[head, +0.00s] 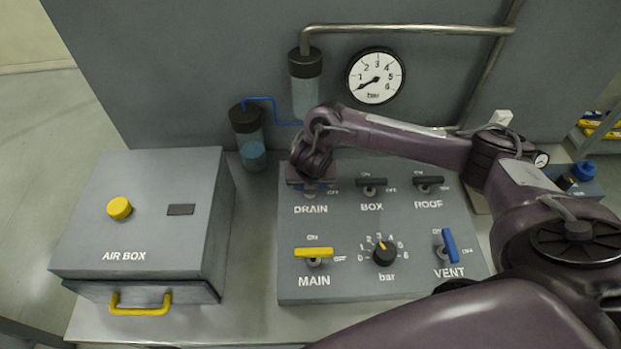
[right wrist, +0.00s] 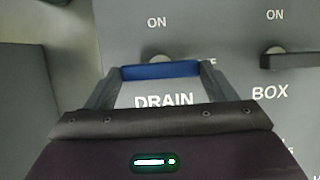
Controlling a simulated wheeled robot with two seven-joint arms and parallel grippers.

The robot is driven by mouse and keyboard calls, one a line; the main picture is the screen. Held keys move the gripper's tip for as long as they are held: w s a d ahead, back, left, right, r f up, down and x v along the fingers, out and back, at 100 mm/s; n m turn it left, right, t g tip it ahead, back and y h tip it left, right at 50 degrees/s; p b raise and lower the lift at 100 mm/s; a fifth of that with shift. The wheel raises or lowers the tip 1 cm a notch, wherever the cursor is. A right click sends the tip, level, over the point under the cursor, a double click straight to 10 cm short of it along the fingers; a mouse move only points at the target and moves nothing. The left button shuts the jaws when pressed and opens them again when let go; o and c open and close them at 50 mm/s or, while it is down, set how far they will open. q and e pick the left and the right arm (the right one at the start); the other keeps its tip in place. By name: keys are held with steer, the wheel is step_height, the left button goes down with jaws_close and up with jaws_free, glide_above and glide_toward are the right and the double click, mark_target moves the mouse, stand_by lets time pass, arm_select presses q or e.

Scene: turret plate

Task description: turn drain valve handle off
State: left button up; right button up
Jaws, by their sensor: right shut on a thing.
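The drain valve handle is a blue bar (right wrist: 160,70) above the DRAIN label in the right wrist view. It lies crosswise there, below its ON mark, with its OFF mark partly hidden by a finger. My right gripper (right wrist: 160,82) is shut on the bar, one finger at each end. In the head view my right gripper (head: 310,184) covers most of the handle at the upper left of the grey valve panel (head: 345,228). My left gripper is in neither view.
Dark BOX (head: 371,181) and ROOF (head: 428,180) handles sit right of the drain valve. Below are the yellow MAIN handle (head: 314,253), a bar knob (head: 384,252) and the blue VENT handle (head: 450,245). The AIR BOX (head: 140,225) stands left; a gauge (head: 375,76) hangs behind.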

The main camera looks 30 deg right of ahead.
steer(key=shift+w+d+r, duration=0.1)
steer(key=shift+w, duration=0.05)
steer(key=o, duration=1)
steer(key=shift+s+r, duration=0.2)
steer(key=shift+r, duration=0.1)
steer(key=p+v, duration=0.2)
steer(key=v, duration=0.5)
